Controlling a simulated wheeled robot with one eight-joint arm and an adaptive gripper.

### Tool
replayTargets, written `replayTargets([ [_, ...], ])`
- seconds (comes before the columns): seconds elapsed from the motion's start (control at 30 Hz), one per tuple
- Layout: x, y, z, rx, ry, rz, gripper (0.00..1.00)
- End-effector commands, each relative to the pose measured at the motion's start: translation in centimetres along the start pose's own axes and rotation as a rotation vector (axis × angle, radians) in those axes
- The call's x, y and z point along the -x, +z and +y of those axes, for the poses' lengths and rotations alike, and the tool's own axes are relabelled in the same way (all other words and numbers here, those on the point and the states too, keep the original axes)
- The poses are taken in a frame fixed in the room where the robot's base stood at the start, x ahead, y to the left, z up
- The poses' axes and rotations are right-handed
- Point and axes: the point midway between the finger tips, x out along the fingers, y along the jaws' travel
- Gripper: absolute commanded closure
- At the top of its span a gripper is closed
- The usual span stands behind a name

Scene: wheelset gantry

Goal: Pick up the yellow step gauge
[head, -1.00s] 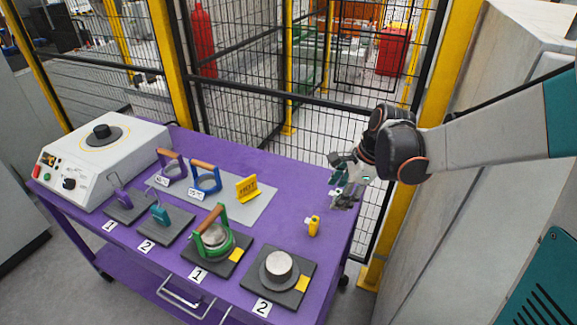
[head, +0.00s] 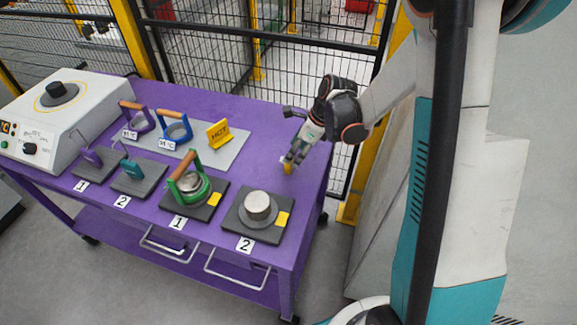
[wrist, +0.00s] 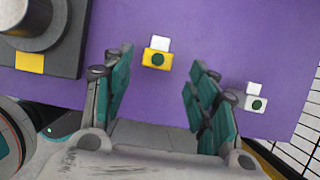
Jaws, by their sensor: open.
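The yellow step gauge (wrist: 152,65) lies on the purple table, with a pale upper step and a dark green dot. In the wrist view it is between the tips of my gripper (wrist: 160,72), closer to the left finger, with gaps on both sides. In the head view only a bit of the gauge (head: 287,168) shows below my gripper (head: 292,160), which points down over it. My gripper is open and empty. Its height above the gauge is hard to tell.
A white block with a green dot (wrist: 256,104) lies right of the right finger. Black pad 2 (head: 236,217) bears a metal cylinder (head: 259,208). A yellow HOT sign (head: 218,134) stands behind on a grey mat (head: 233,150). Mesh fencing (head: 290,84) stands behind the table.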

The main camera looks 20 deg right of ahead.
Motion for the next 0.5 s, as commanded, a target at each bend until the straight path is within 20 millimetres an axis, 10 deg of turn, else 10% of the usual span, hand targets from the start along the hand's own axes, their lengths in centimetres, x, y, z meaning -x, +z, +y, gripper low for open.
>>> replayTargets([
  [0.5, -5.3, 0.5, 0.4, 0.002, 0.001, 0.001, 0.47],
])
